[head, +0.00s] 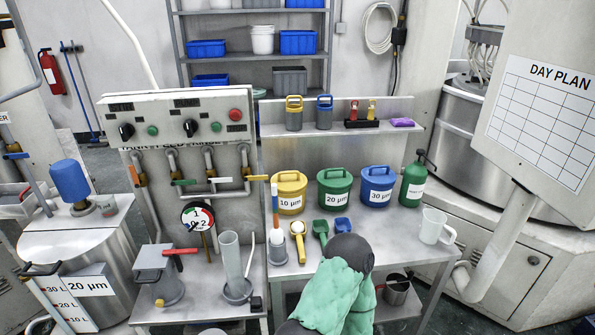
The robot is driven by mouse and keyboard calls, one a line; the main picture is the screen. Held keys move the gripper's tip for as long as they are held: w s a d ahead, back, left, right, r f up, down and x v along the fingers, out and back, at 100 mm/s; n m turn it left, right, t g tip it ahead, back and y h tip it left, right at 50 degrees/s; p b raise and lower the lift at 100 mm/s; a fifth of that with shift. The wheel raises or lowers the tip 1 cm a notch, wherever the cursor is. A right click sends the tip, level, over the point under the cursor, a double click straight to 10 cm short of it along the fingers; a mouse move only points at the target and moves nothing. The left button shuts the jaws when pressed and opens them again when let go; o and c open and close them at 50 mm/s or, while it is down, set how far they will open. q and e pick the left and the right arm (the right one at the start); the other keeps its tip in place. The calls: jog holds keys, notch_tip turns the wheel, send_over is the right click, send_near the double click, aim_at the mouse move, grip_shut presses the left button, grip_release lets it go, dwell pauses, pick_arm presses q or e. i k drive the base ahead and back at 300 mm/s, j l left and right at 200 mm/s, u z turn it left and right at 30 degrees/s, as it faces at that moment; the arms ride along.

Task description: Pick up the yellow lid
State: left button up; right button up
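The yellow lid (289,177), with a raised handle, sits on the yellow bucket (291,203) labelled 10 µm. The bucket stands at the left of the row on the grey bench (400,258). The green bucket (334,198) labelled 20 µm and the blue bucket (376,194) labelled 30 µm stand to its right, each with a matching lid on. The yellow lid is in plain sight and nothing touches it. Neither of my grippers shows in the head view.
Yellow (298,229), green and blue scoops lie before the buckets. A green bottle (414,182) and clear jug (433,225) stand right. A tap panel (190,120) stands left.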

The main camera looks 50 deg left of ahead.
aim_at(288, 181)
jog(key=i+l+u, duration=0.1)
jog(key=i+u, duration=0.4)
jog(key=i+l+u, duration=0.25)
jog(key=i+u, duration=0.25)
jog(key=k, duration=0.1)
